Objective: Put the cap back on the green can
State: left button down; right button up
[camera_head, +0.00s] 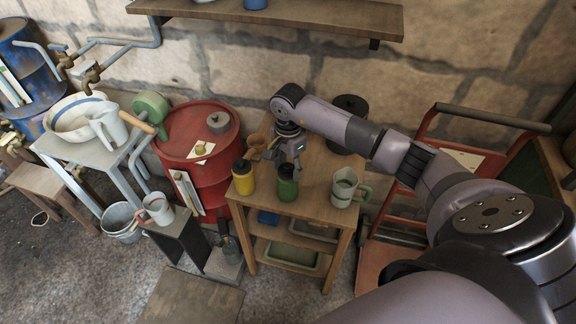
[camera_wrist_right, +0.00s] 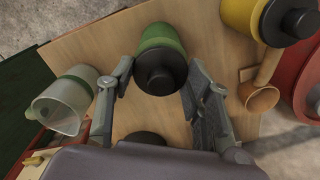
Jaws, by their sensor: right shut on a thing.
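The green can (camera_head: 287,189) stands upright near the front edge of the small wooden table. It also shows in the right wrist view (camera_wrist_right: 160,36). The black cap (camera_wrist_right: 160,70) is at the can's top, lined up with it; I cannot tell whether it is fully seated. My right gripper (camera_head: 287,159) is just behind and above the can. My left gripper is not in view.
A yellow can (camera_head: 243,181) with a black cap stands left of the green can. A clear jug (camera_head: 344,188) stands to the right. A brown wooden cup (camera_wrist_right: 262,97) is near the yellow can. A black pot (camera_head: 350,108) is behind. A red drum (camera_head: 197,150) adjoins the table's left.

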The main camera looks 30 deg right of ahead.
jog(key=shift+f+b, duration=0.3)
jog(key=shift+f, duration=0.05)
jog(key=o, duration=0.9)
